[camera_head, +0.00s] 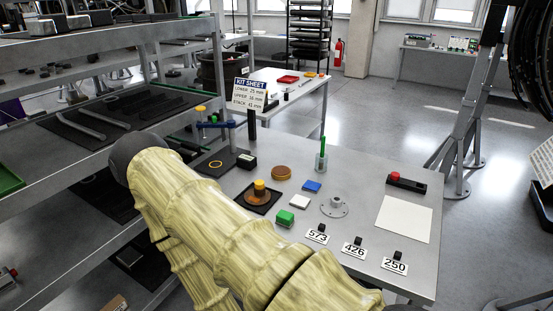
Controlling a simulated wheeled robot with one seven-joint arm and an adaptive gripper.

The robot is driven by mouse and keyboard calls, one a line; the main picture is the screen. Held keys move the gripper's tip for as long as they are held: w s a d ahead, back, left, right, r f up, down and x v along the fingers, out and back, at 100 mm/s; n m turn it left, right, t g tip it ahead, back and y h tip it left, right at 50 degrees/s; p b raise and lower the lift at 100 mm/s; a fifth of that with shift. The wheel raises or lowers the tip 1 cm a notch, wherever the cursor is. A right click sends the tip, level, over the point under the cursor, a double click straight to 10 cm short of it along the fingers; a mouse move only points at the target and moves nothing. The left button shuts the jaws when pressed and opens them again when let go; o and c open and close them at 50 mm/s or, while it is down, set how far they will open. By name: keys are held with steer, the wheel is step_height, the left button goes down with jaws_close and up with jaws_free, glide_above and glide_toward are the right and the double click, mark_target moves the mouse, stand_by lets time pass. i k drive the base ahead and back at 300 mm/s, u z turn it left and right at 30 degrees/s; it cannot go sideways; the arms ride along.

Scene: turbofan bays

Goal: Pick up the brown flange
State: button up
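A brown round piece with a yellow upright top (259,190) sits on a dark square mat (251,208) on the grey table, just beyond my arm. It looks like a brown flange with a yellow hub, but it is small here. A plain brown disc (281,173) lies behind it to the right, apart from it. A grey flange (334,207) with a raised hub lies further right. My pale yellow arm crosses the lower left and middle foreground. My gripper is not visible, so I cannot tell what it holds.
The table (350,174) also holds a green block (285,218), a white block (300,202), a blue block (312,186), a glass with a green stick (321,161), number cards (354,249), a red-button box (406,183) and white paper (404,219). Shelving (60,200) stands left. A kit sheet sign (249,96) stands behind.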

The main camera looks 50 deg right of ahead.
mark_target(256, 198)
steer(key=z, duration=1.4)
